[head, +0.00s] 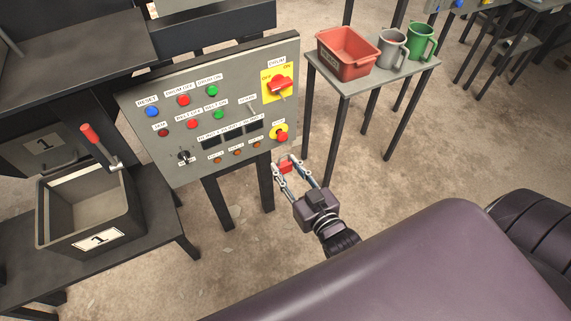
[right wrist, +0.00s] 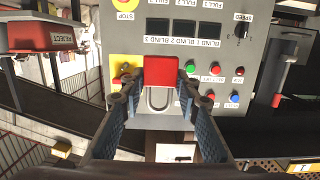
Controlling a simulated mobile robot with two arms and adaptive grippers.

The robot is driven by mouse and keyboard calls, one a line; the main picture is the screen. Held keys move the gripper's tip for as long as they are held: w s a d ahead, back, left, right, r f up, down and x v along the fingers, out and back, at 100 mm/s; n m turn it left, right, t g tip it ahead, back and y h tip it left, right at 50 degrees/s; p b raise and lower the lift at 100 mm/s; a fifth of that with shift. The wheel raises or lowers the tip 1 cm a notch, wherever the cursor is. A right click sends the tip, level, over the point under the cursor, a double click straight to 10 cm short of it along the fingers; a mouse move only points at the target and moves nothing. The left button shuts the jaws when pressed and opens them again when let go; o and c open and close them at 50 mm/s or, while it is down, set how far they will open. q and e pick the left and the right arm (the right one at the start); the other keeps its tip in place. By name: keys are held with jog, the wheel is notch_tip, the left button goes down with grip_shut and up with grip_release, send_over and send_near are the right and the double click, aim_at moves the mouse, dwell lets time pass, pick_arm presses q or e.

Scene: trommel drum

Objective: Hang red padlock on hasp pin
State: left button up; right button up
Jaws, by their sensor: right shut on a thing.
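The red padlock (head: 286,168) is held between the fingertips of my right gripper (head: 288,167), in front of the panel's lower right corner. In the right wrist view the padlock (right wrist: 161,72) shows its red body and, below it in the picture, a grey U-shaped shackle (right wrist: 158,102). The red drum switch (head: 279,84) sits on a yellow plate at the panel's upper right, well above the gripper in the head view. A small pale piece shows at the switch; I cannot make out the hasp pin clearly. The padlock appears apart from the switch. My left gripper is not in view.
The grey control panel (head: 183,131) carries buttons, displays and a red stop button (head: 281,136) near the gripper. A table (head: 372,91) at right holds a red bin (head: 348,54) and grey and green mugs. A black crate (head: 91,240) stands at left.

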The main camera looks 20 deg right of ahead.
jog(key=shift+s, duration=0.45)
jog(key=s+p, duration=0.2)
jog(key=s, duration=0.4)
dwell(0.5)
jog(key=shift+w+d, duration=0.1)
dwell(0.8)
